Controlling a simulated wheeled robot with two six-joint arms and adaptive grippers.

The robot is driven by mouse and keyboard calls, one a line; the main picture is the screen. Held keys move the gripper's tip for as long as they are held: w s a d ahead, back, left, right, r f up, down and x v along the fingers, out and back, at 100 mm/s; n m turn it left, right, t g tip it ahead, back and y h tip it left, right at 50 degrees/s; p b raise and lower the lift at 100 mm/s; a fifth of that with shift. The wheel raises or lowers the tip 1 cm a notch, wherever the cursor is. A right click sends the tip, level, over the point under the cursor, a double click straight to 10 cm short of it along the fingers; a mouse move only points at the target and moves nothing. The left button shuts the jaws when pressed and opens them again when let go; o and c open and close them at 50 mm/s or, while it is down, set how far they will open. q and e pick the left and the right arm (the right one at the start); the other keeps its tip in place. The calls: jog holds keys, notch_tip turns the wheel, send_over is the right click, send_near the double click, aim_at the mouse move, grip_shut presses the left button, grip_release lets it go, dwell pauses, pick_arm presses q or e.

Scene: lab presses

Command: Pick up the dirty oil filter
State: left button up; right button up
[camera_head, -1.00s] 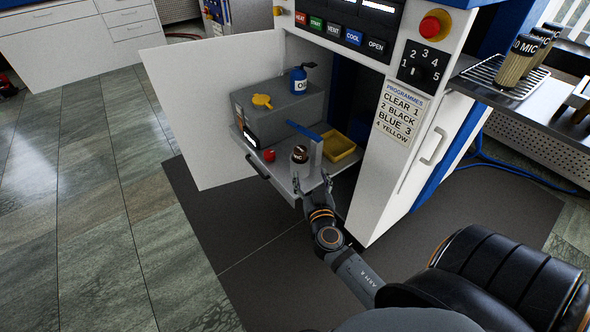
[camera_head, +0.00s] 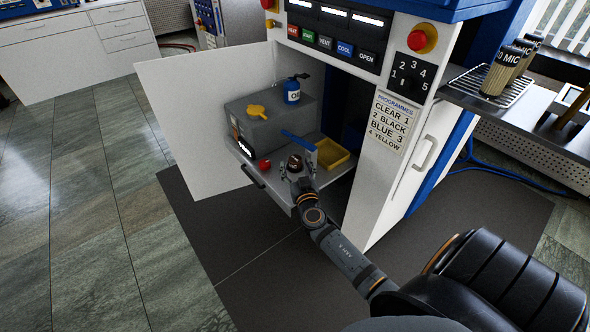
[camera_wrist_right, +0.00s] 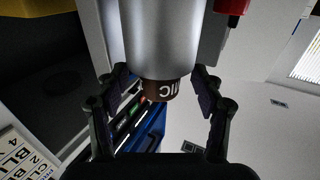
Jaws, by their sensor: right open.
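The oil filter (camera_head: 295,162) stands upright on the pulled-out shelf in the open cabinet, with a dark brown top. In the right wrist view it is a silver cylinder (camera_wrist_right: 160,40) with a brown band at one end bearing white letters. My right gripper (camera_head: 298,178) is at the filter with its fingers open, one on either side. In the right wrist view the gripper (camera_wrist_right: 158,80) straddles the brown end. I cannot tell whether the fingers touch it. My left gripper is not in view.
A grey box (camera_head: 262,128) carrying a blue oil can (camera_head: 292,93) stands behind.

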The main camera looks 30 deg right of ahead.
jog(key=shift+x, duration=0.8)
jog(key=c, duration=1.3)
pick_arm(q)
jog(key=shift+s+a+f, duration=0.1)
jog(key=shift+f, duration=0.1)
pick_arm(e)
jog(key=shift+r, duration=0.1)
jog(key=shift+r, duration=0.3)
notch_tip(320, 180, up, 5)
jog(key=p, duration=0.3)
jog(key=shift+f, duration=0.2)
notch_tip(320, 180, up, 4)
jog(key=shift+f+p, duration=0.2)
jog(key=shift+p, duration=0.6)
jog(key=shift+r, duration=0.6)
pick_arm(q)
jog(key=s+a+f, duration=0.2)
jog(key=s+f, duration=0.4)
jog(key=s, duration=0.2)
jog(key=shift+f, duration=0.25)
